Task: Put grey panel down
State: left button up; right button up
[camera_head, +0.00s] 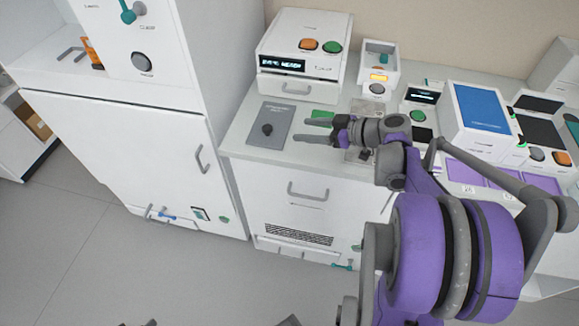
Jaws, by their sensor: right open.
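The grey panel (280,115) is a flat rectangular plate with a dark round knob. It lies flat on the white counter (240,150), in front of a white device with an orange and a green button. My right gripper (305,130) reaches in from the right, just to the right of the panel. Its fingers are apart and empty, pointing left toward the panel, and they look clear of the knob.
The white button device (303,80) stands behind the panel. A small green item (322,115) lies beyond my right gripper. A tall white cabinet (165,70) rises on the left. More devices, including a blue-topped box (482,108), crowd the right. The floor in front is clear.

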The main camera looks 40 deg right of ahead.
jog(key=s+a+f+m+g, duration=0.2)
jog(key=a+f+g, duration=0.15)
jog(key=a, duration=0.65)
jog(key=s+a+f+m+g+h, duration=0.1)
jog(key=s+a+f+h, duration=0.2)
jog(key=s+a, duration=0.2)
jog(key=s+a+f+m+g+h, duration=0.2)
jog(key=s+a+f, duration=0.2)
jog(key=s, duration=0.5)
jog(key=shift+a+h, duration=0.4)
jog(key=shift+a, duration=0.45)
